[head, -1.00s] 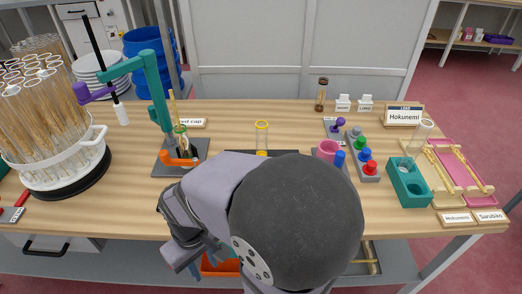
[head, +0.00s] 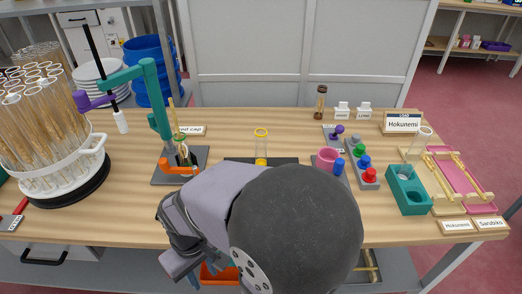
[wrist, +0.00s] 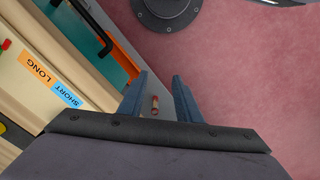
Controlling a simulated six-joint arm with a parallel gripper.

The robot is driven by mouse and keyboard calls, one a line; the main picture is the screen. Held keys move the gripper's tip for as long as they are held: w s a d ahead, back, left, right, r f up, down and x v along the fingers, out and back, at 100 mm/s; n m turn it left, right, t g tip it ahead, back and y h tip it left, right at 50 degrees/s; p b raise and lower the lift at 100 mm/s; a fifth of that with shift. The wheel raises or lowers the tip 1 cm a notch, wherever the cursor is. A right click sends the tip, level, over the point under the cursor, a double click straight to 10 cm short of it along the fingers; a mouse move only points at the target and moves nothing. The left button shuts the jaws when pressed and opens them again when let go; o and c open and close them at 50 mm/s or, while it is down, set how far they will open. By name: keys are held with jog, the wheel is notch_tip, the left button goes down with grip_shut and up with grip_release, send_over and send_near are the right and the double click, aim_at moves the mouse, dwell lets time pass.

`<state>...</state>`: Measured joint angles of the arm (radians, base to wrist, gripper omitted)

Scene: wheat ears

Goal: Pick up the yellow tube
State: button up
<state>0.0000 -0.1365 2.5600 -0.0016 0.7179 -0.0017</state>
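A clear tube with a yellow rim and yellow bottom (head: 261,146) stands upright at a dark flat base (head: 285,160), mid-table beyond my arm. My arm covers part of the base. My gripper (wrist: 162,78) shows two blue fingers spread apart in the wrist view, with none of the yellow tube between them. A small red-brown cylinder (wrist: 155,105) shows in the gap, apparently farther away. In the head view, my gripper is at the table's front edge, left of and nearer than the yellow tube.
A teal stand (head: 155,100) with an orange clamp (head: 177,166) is left of the yellow tube. A white rack of tubes (head: 65,178) is far left. A pink cup (head: 328,160), coloured knobs (head: 364,162) and teal block (head: 408,190) are right. An orange bin (head: 217,274) is below the table.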

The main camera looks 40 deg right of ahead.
jog(key=o, duration=0.6)
jog(key=shift+c, duration=0.2)
